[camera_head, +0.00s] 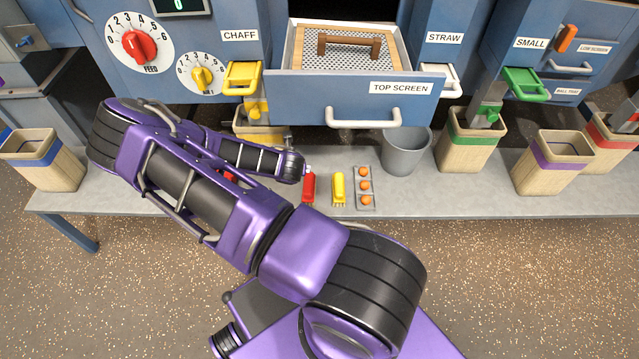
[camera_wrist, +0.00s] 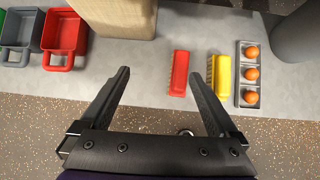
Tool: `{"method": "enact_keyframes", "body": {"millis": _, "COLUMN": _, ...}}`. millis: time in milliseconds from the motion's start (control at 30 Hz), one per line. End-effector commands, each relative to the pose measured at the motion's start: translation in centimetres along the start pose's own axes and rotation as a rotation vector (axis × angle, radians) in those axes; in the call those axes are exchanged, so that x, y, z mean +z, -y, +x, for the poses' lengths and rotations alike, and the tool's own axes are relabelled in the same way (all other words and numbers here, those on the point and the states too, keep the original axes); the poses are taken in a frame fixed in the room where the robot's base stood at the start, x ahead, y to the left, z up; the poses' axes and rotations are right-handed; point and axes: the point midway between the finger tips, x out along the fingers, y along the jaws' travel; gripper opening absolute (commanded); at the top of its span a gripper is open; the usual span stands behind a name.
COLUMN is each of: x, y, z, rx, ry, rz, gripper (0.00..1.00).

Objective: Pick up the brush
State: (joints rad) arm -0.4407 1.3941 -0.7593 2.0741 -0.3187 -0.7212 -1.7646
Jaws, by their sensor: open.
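Two small toothed or bristled pieces lie side by side on the grey bench: a red one (camera_head: 308,189) and a yellow one (camera_head: 338,188). I cannot tell for sure which is the brush. In the wrist view the red piece (camera_wrist: 179,74) lies between the finger lines, nearer the right finger, with its bristles facing left. The yellow piece (camera_wrist: 222,82) lies just right of it, beyond the right fingertip. My gripper (camera_wrist: 160,74) is open and empty, apparently above the bench's front edge. In the head view my arm hides its fingers.
A holder with three orange balls (camera_head: 365,187) lies right of the yellow piece, near a grey bucket (camera_head: 405,153). Red (camera_wrist: 67,36) and grey (camera_wrist: 20,32) scoops lie at left in the wrist view. A tan bin (camera_wrist: 125,14) stands behind. The drawer (camera_head: 350,97) overhangs the bench.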

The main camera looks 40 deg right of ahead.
Motion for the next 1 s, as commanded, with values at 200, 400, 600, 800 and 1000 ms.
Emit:
{"method": "enact_keyframes", "body": {"millis": 200, "x": -3.8, "y": 3.5, "z": 0.4, "rx": -0.056, "ry": -0.08, "rz": -0.02, "gripper": 0.96}}
{"method": "enact_keyframes", "body": {"millis": 400, "x": -4.3, "y": 3.9, "z": 3.6, "rx": -0.058, "ry": -0.084, "rz": -0.02, "gripper": 0.96}}
{"method": "enact_keyframes", "body": {"millis": 600, "x": -4.7, "y": 4.1, "z": 8.1, "rx": -0.058, "ry": -0.083, "rz": -0.02, "gripper": 0.96}}
{"method": "enact_keyframes", "body": {"millis": 800, "x": -4.8, "y": 4.2, "z": 11.4, "rx": -0.056, "ry": -0.082, "rz": -0.02, "gripper": 0.96}}
{"method": "enact_keyframes", "body": {"millis": 1000, "x": -4.8, "y": 4.3, "z": 12.7, "rx": -0.057, "ry": -0.082, "rz": -0.02, "gripper": 0.96}}
